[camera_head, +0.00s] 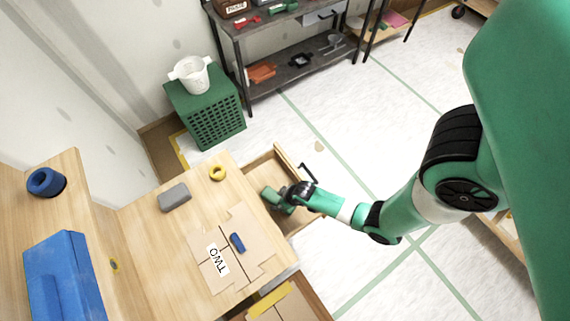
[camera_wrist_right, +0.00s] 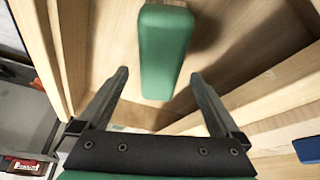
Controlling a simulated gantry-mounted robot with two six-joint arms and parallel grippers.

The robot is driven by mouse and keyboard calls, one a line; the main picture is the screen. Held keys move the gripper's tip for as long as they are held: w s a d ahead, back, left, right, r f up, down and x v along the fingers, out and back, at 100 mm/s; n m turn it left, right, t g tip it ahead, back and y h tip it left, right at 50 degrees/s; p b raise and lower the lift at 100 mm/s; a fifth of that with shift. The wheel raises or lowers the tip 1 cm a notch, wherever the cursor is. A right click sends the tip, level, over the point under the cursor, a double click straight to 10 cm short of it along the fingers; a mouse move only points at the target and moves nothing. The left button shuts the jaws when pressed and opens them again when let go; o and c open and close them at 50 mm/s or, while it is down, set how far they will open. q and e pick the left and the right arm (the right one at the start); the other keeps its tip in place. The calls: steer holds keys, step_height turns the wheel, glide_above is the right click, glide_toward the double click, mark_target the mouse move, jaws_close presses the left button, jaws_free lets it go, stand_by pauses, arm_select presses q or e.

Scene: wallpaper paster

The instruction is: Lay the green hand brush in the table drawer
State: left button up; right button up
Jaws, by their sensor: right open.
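The green hand brush (camera_head: 269,196) is in the open table drawer (camera_head: 262,173), partly hidden by my right gripper in the head view. In the right wrist view the green brush (camera_wrist_right: 164,50) lies over the bare wooden drawer floor (camera_wrist_right: 105,38), its long side pointing away from me, with a tan part at the far edge. My right gripper (camera_wrist_right: 158,76) is open, with its two fingers on either side of the brush's near end. Gaps show between brush and fingers. In the head view my right gripper (camera_head: 291,196) is over the drawer. My left gripper is not in view.
On the table (camera_head: 150,235) are a grey block (camera_head: 174,197), a yellow ring (camera_head: 217,172) and a flattened carton (camera_head: 205,265) with a blue object (camera_head: 237,243). A green crate (camera_head: 210,115) stands beyond the table.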

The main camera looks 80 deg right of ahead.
steer(key=p+v, duration=0.3)
steer(key=v, duration=0.6)
steer(key=shift+p, duration=0.4)
